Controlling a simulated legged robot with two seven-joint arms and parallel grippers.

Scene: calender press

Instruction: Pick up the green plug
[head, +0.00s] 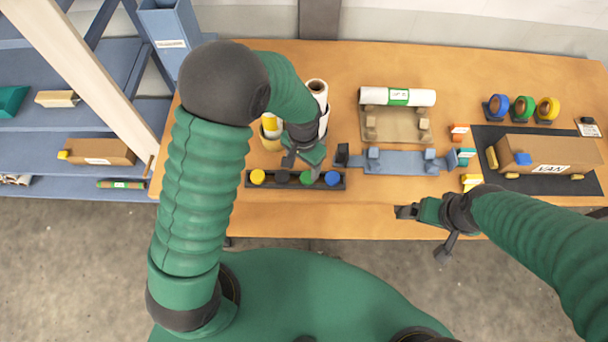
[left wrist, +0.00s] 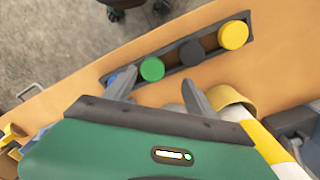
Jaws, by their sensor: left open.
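The green plug (head: 307,178) sits in a dark rack (head: 295,186) near the table's front edge, between a black plug (head: 282,177) and a blue plug (head: 332,178). A yellow plug (head: 257,177) is at the rack's left end. In the left wrist view the green plug (left wrist: 152,69) lies just beyond and between my left gripper's fingertips (left wrist: 158,84). My left gripper (head: 300,163) is open and empty, above the rack; one finger partly hides the blue plug in the left wrist view. My right gripper (head: 422,231) is open and empty at the table's front edge.
A white roll (head: 318,92) and a yellow container (head: 268,137) stand behind the rack. A blue fixture (head: 400,162) is right of it. Further right are tape rolls (head: 523,107) and a cardboard van (head: 547,160). Blue shelves (head: 75,120) stand at the left.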

